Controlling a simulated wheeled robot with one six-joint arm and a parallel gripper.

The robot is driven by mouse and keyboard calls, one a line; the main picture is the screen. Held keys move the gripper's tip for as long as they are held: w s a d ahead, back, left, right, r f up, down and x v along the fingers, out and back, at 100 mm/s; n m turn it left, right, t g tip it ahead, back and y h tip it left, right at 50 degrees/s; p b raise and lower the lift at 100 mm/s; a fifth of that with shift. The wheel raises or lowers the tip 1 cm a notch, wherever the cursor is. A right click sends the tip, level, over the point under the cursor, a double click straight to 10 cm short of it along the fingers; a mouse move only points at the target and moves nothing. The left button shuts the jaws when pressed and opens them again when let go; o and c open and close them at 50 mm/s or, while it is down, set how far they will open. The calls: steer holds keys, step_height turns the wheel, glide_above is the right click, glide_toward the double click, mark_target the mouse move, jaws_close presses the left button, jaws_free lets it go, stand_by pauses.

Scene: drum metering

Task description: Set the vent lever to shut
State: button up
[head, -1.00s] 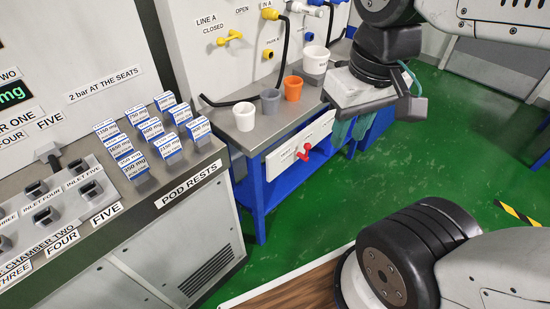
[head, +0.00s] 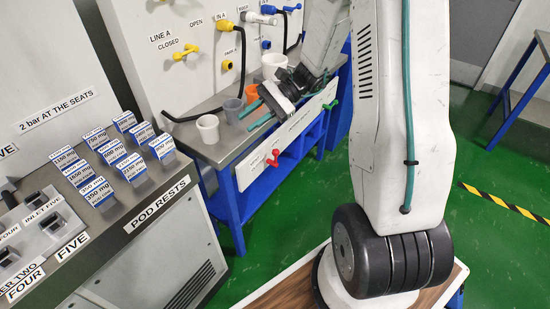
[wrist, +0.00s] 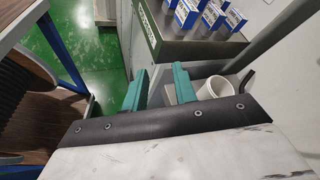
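A red lever (head: 273,157) and a green lever (head: 331,105) sit on a white panel (head: 252,166) along the bench's front edge. The panel's small lettering is too small to read, so I cannot tell which lever is the vent lever. My gripper (head: 255,115) hangs over the bench, above and left of the red lever and apart from it. Its two teal fingers are spread with nothing between them. The fingers also show in the wrist view (wrist: 160,87); no lever can be made out there.
A white cup (head: 208,128), a grey cup (head: 233,110) and an orange cup (head: 252,93) stand on the bench near my fingers. A yellow handle (head: 186,52) is on the wall board. Several labelled pods (head: 129,166) stand at left.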

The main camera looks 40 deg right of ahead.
steer(key=w+d+f+m+t+y, duration=0.1)
steer(key=w+d+f+m+t, duration=0.35)
steer(key=f, duration=0.25)
steer(key=m+t+h, duration=0.5)
steer(key=m+t, duration=0.5)
steer(key=m, duration=0.2)
glide_toward(276, 163)
step_height(276, 163, up, 3)
steer(key=w+a, duration=0.1)
steer(key=w, duration=0.2)
steer(key=x, duration=0.7)
steer(key=shift+a+f, duration=0.15)
steer(key=shift+a, duration=0.05)
jaws_close()
